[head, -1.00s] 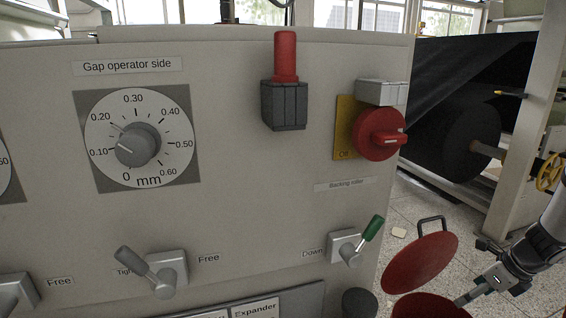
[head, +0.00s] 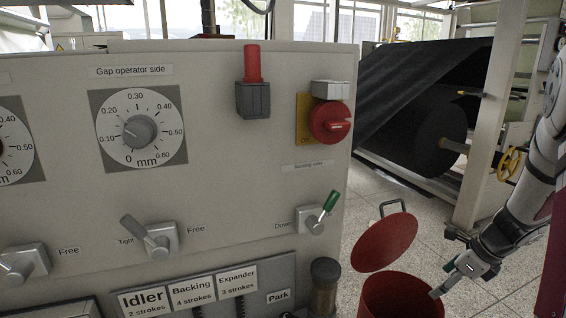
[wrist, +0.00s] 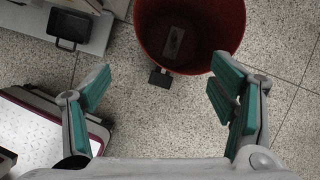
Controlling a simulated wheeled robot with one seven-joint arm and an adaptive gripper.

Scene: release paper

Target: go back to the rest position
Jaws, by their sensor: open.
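My gripper (wrist: 160,95) is open and empty in the wrist view, with its two teal-padded fingers spread wide apart. In the head view my gripper (head: 441,281) is at the lower right, at the end of my arm, beside the red bin (head: 402,300). The wrist view looks down into the open red bin (wrist: 143,38), which lies beyond the fingertips. A small light, flat piece lies on the bin's floor. The bin's round red lid (head: 386,243) stands tilted up.
The grey control panel (head: 225,195) with dials, levers and a red switch fills the left. A large black roll (head: 425,130) in a frame stands at the back right. Speckled floor (wrist: 130,125) shows free below my gripper. A dark-edged case (wrist: 48,125) lies at lower left.

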